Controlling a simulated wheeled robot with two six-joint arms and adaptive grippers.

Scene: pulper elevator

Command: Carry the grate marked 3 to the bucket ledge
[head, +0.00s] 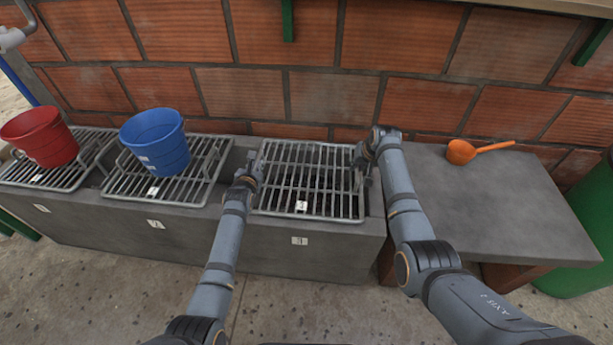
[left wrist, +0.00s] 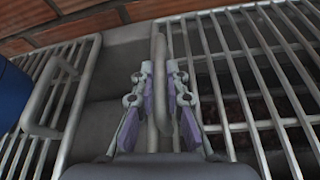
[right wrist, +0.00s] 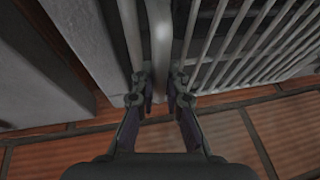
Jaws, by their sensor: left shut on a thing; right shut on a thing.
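The grate with a small white tag, the task's grate 3 (head: 301,206), is a grey metal rack over a dark opening at the right end of the concrete trough (head: 200,220). The trough front below it bears a tag that looks like 3. My left gripper (head: 250,172) is shut on the grate's left side handle, which shows between its fingers in the left wrist view (left wrist: 181,75). My right gripper (head: 363,157) is shut on the right side handle, which the right wrist view shows (right wrist: 160,45). I cannot tell whether the grate is lifted. No ledge is labelled as the bucket ledge.
A blue bucket (head: 155,142) stands on the middle grate (head: 195,195), and a red bucket (head: 40,136) on the left one. A grey slab (head: 480,215) at right holds an orange scoop (head: 461,152) and has free room. A brick wall (head: 260,95) rises behind.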

